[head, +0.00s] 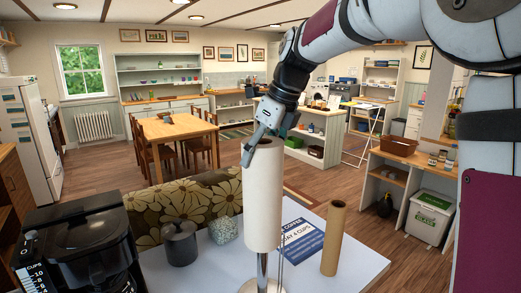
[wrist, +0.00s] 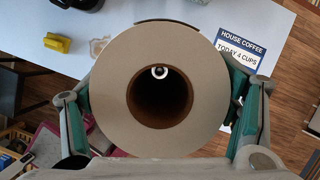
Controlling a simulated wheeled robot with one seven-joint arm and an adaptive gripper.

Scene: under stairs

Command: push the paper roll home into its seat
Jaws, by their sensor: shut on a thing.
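The white paper roll (head: 263,200) is upright above the white table. My gripper (head: 262,138) is shut on the upper part of the roll. The wrist view looks down on the roll's end face (wrist: 115,95), with a gripper finger (wrist: 240,100) pressed on either side. A metal holder post (head: 262,268) shows below the roll, with bare post under the roll's lower edge. The post's round tip (wrist: 160,72) shows inside the roll's core, off-centre toward the core's upper edge. How far the post reaches into the core cannot be told. The holder's base is mostly cut off.
On the table (head: 215,270), a brown cardboard tube (head: 333,238) stands right of the roll. A coffee sign (head: 303,245) lies behind it. A dark canister (head: 180,243), a speckled pot (head: 224,228) and a black coffee maker (head: 80,245) stand left. A thin side rod (head: 281,262) rises beside the post.

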